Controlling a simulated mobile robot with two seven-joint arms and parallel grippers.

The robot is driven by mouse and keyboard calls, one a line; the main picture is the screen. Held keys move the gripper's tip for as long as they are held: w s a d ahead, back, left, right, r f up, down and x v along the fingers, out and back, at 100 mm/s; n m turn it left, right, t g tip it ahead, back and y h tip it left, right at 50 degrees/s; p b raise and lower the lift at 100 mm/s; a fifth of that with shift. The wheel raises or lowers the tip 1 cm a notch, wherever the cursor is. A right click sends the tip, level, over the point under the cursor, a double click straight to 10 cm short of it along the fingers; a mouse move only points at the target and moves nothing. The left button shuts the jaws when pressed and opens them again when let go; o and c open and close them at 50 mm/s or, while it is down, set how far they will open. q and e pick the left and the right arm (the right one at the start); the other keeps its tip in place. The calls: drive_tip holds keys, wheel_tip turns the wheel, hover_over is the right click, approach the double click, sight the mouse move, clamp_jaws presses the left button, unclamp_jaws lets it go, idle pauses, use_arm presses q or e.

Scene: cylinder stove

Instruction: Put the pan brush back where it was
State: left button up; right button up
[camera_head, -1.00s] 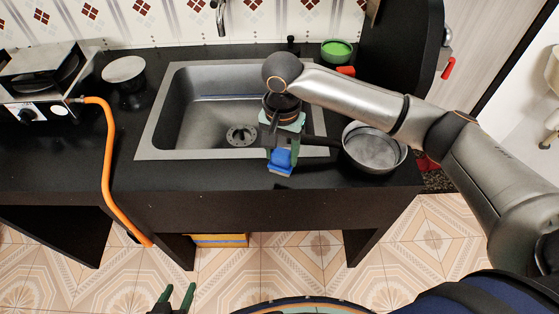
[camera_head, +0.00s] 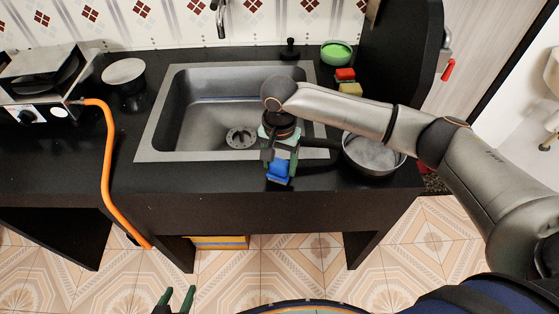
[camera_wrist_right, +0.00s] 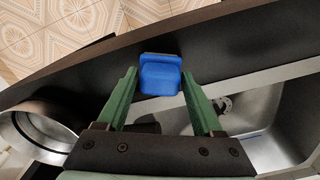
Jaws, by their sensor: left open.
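A small blue block-shaped thing (camera_head: 279,171), which I take to be the pan brush, is over the counter's front strip before the sink. In the right wrist view the blue thing (camera_wrist_right: 161,76) sits between the fingertips, with both tips at its sides. My right gripper (camera_head: 280,165) points down and appears shut on it. I cannot tell whether its underside touches the counter. My left gripper (camera_head: 175,298) is open and empty, low over the floor at the bottom edge of the head view.
A metal pan (camera_head: 372,156) stands right of the right gripper, its dark handle reaching toward it. The sink (camera_head: 150,153) lies behind. A red and yellow sponge (camera_head: 346,76), a green bowl (camera_head: 336,52) and a black knobbed thing (camera_head: 290,48) are at the back.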

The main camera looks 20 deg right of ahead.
sight(279, 162)
drive_tip(key=shift+o, duration=1.3)
wheel_tip(279, 162, up, 12)
drive_tip(key=s+a+f+n+t+y, duration=0.4)
drive_tip(key=a+f+n+y, duration=0.25)
drive_tip(key=a+f, duration=0.55)
drive_tip(key=s+d+f+n+t+h, duration=0.3)
drive_tip(key=s+d+f+t+h, duration=0.1)
drive_tip(key=s+d+f, duration=1)
drive_tip(key=shift+s+d+f+t+p, duration=0.3)
drive_tip(key=shift+s+d+t, duration=0.1)
drive_tip(key=shift+d+t, duration=0.25)
